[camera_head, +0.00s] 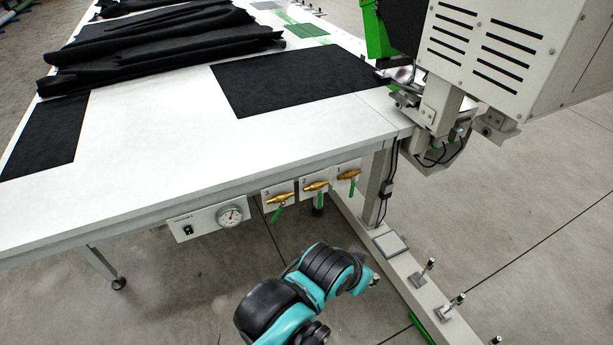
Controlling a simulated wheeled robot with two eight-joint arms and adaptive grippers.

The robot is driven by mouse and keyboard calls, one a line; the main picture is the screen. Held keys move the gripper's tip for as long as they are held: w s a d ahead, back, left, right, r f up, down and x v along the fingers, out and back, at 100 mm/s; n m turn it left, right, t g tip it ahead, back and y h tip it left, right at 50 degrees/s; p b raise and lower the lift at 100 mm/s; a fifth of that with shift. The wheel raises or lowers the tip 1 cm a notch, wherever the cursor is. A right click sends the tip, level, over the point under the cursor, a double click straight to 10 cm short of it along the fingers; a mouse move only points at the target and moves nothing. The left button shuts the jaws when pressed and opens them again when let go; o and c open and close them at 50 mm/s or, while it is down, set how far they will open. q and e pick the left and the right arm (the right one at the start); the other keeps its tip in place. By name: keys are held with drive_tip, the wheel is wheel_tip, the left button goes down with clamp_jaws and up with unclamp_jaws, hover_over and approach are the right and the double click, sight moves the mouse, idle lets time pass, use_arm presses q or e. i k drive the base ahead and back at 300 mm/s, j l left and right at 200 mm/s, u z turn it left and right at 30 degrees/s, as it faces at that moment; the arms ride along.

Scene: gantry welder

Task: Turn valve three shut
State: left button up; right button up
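Valve three (279,198) is the leftmost of three brass valves under the table's front edge, on a white plate marked 3. Its green handle (276,215) hangs downward, slanting a little left, across the roughly level brass body. Valve two (316,186) and valve one (348,175) sit to its right, also with green handles pointing down. One of my teal and black arms reaches in from the bottom, below and in front of the valves, apart from them. No gripper fingers can be made out.
A gauge panel (206,221) with a dial and switch is left of the valves. The white table (160,140) above carries black cloth (150,45). A table leg and floor beam (420,290) stand at right, below a welder head (500,50). Floor before the panel is open.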

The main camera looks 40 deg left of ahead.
sight(276, 216)
drive_tip(key=u, duration=1.7)
drive_tip(key=k+j, duration=0.15)
drive_tip(key=j+z, duration=0.05)
